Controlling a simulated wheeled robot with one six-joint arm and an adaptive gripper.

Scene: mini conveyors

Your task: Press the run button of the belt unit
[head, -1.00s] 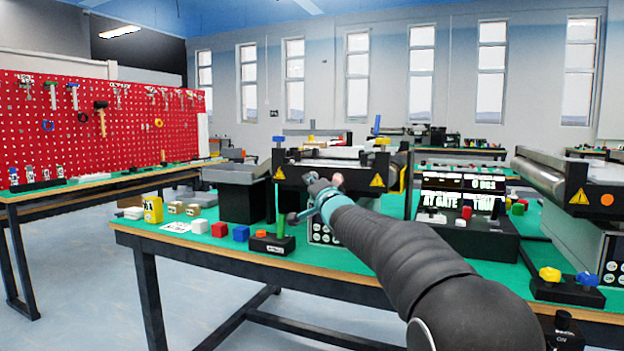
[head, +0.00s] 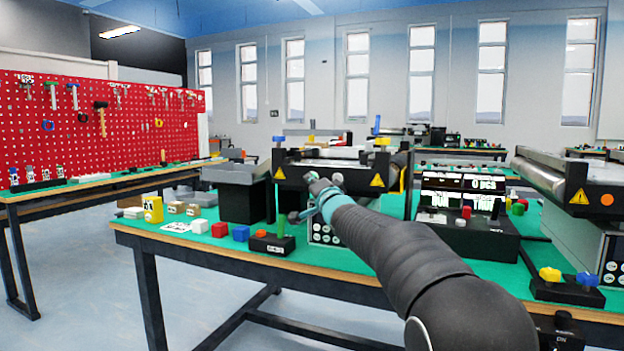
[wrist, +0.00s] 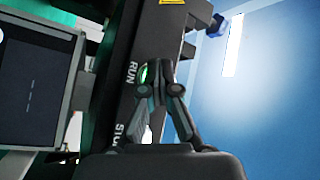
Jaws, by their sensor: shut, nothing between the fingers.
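The belt unit (head: 345,172) stands on the green-topped bench, with a dark front beam and yellow warning triangles. In the wrist view its dark panel (wrist: 123,50) carries the labels RUN and STOP. A green run button (wrist: 144,75) shows beside RUN, partly hidden by my fingers. My gripper (wrist: 160,68) is shut and empty, its fingertips at the button's edge; I cannot tell whether they touch it. In the head view my gripper (head: 313,181) is in front of the unit's front beam. The display box (head: 462,190) right of the unit shows 0 PCS and what looks like RUN.
A grey bin (head: 240,185) stands left of the unit. Small red and blue blocks (head: 241,233) and a black holder with a green peg (head: 271,243) lie near the bench's front edge. Another conveyor (head: 560,185) stands at the right.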

